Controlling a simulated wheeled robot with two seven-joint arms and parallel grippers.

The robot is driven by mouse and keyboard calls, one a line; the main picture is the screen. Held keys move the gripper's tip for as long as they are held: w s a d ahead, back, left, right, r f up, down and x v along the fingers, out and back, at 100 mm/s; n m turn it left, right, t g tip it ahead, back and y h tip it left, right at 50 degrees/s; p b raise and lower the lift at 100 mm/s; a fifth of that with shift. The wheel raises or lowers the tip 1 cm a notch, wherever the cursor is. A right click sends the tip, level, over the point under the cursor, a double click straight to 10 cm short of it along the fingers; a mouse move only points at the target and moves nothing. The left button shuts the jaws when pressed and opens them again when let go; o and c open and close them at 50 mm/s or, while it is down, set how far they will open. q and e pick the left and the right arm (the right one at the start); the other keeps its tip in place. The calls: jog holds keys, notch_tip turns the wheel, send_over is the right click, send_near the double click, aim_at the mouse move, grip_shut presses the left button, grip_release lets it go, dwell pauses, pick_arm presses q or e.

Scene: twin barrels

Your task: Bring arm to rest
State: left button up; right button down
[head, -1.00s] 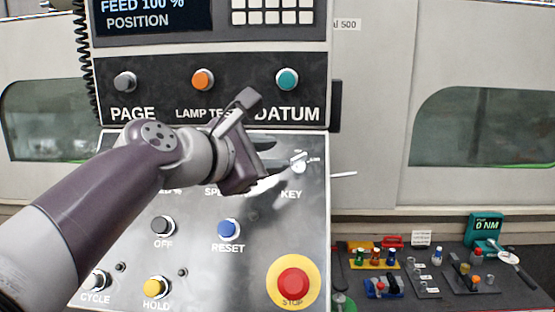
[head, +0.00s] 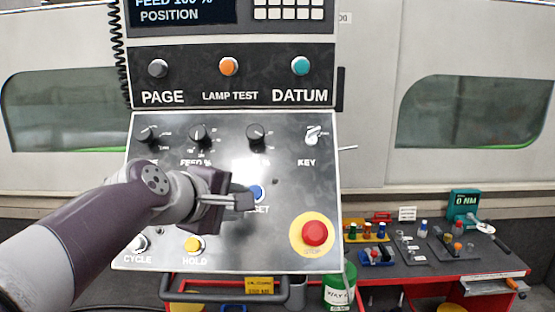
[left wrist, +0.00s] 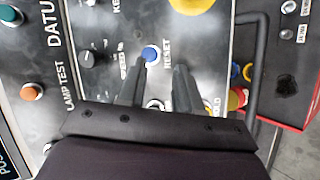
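My left gripper (head: 240,201) is in front of the lower half of the sloped control panel (head: 285,215), just left of the blue RESET button (head: 256,192). In the left wrist view its two dark fingers (left wrist: 160,82) are spread with a gap between them, and nothing is held. The blue button (left wrist: 150,53) shows beyond the fingertips there; I cannot tell whether anything touches it. My left forearm hides the OFF button area. My right gripper is in neither view.
The key switch (head: 312,135), black knobs (head: 200,135), yellow HOLD button (head: 194,244) and red STOP button (head: 314,233) are on the panel. A rail (head: 225,297) runs below it. A bench (head: 420,268) with tools stands at the right.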

pick_arm(q)
jog(key=s+a+f+m+g+y, duration=0.1)
jog(key=s+a+f+m+g, duration=0.15)
jog(key=f, duration=0.45)
jog(key=s+a+f+m+g+y, duration=0.1)
jog(key=s+a+f+m+y, duration=0.15)
jog(key=f, duration=0.55)
jog(key=s+a+f+m+g, duration=0.1)
jog(key=s+f+m, duration=0.1)
jog(key=f+m, duration=0.35)
jog(key=s+a+f+m+g+y, duration=0.1)
jog(key=s+a+f+g, duration=0.1)
jog(key=s+f, duration=0.4)
jog(key=s+a+f+m+g+y, duration=0.1)
jog(key=s+a+f+g, duration=0.2)
jog(key=s+f, duration=0.4)
jog(key=shift+f, duration=0.7)
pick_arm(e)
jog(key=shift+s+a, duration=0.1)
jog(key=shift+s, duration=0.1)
